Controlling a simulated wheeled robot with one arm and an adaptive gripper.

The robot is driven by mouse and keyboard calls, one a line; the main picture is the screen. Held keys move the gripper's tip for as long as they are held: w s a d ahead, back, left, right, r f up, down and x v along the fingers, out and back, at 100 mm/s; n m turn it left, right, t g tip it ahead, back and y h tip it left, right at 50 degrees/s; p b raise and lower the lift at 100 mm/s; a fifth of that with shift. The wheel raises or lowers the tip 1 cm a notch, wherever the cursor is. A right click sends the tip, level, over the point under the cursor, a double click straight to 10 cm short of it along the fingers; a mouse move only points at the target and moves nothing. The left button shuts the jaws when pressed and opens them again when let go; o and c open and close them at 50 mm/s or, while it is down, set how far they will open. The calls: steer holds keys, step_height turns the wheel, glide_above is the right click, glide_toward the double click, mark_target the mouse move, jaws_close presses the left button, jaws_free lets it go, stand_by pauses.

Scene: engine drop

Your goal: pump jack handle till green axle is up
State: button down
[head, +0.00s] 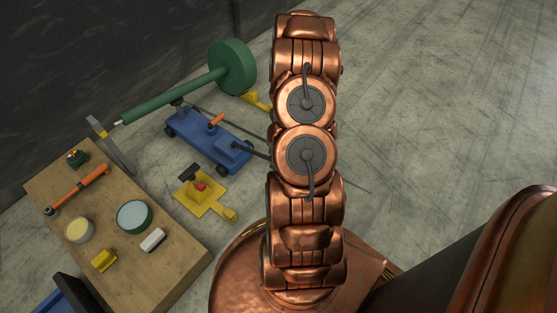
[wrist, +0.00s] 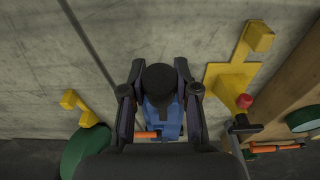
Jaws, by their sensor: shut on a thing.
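The blue jack (head: 222,146) stands on the floor left of my arm in the head view, an orange piece on its top. Its dark handle (head: 255,152) runs right and disappears behind my arm. The green axle (head: 168,98) with its big green wheel (head: 232,68) lies across the jack's far side; I cannot tell whether it touches the jack. In the wrist view my gripper (wrist: 160,92) is shut around the black round end of the jack handle (wrist: 160,77), with the blue jack (wrist: 165,122) beneath. The head view hides my gripper behind my arm.
A yellow stand (head: 203,197) with a red knob is on the floor near the jack; another yellow piece (head: 258,101) is by the wheel. A wooden table (head: 185,262) with tools and tins stands at left. Floor at right is clear.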

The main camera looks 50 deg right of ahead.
steer(key=shift+w, duration=0.2)
steer(key=c, duration=1.1)
jaws_free()
steer(key=shift+a, duration=0.1)
steer(key=shift+c, duration=0.2)
steer(key=o, duration=0.3)
steer(key=shift+s, duration=0.1)
steer(key=shift+s+r, duration=0.3)
steer(key=shift+r, duration=1.7)
steer(key=shift+s+r, duration=0.35)
steer(key=shift+r, duration=1.6)
steer(key=shift+s+r, duration=0.3)
steer(key=shift+r, duration=1.7)
